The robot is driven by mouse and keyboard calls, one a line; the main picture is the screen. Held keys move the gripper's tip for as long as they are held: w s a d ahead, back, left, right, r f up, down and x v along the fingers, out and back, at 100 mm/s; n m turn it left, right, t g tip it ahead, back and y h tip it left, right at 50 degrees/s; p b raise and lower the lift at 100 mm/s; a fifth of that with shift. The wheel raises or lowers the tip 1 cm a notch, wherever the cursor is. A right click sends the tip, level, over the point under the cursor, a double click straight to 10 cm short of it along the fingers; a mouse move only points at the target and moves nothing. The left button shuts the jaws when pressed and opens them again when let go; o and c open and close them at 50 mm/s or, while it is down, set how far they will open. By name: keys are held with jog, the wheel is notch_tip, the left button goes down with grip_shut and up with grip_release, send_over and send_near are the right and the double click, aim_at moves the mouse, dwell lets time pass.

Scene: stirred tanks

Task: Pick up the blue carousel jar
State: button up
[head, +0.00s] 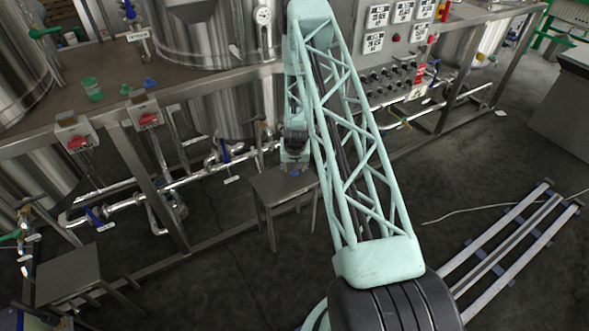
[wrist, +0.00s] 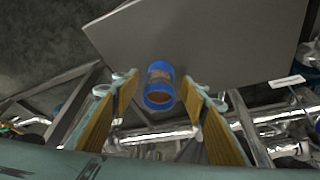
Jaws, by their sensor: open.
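The blue carousel jar (wrist: 159,88) has blue end bands and a clear middle with brown contents. It is on the grey top of a small stool (wrist: 225,35), near its edge. In the wrist view my gripper (wrist: 158,95) is open, with one yellow-padded finger on each side of the jar. Gaps show between the jar and both fingers. In the head view my gripper (head: 295,163) is over the stool, and a small blue patch of the jar (head: 295,173) shows just under it. Most of the jar is hidden there.
Steel pipes and valves (head: 130,200) run behind the stool under the tank platform (head: 120,65). Another grey stool (head: 68,272) is at lower left. Metal rails (head: 510,235) lie on the floor at right.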

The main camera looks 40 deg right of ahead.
jog(key=shift+c, duration=0.7)
jog(key=c, duration=0.9)
jog(key=shift+r, duration=0.15)
jog(key=shift+r+p, duration=0.55)
jog(key=shift+r, duration=1.05)
jog(key=s+a, duration=0.3)
jog(key=s, duration=0.1)
jog(key=s+a+r+p, duration=0.1)
jog(key=s+a, duration=0.2)
jog(key=s, duration=0.1)
jog(key=s+a+p, duration=0.1)
jog(key=s+a, duration=0.2)
jog(key=s, duration=0.2)
jog(key=shift+a+r, duration=0.1)
jog(key=shift+r, duration=0.15)
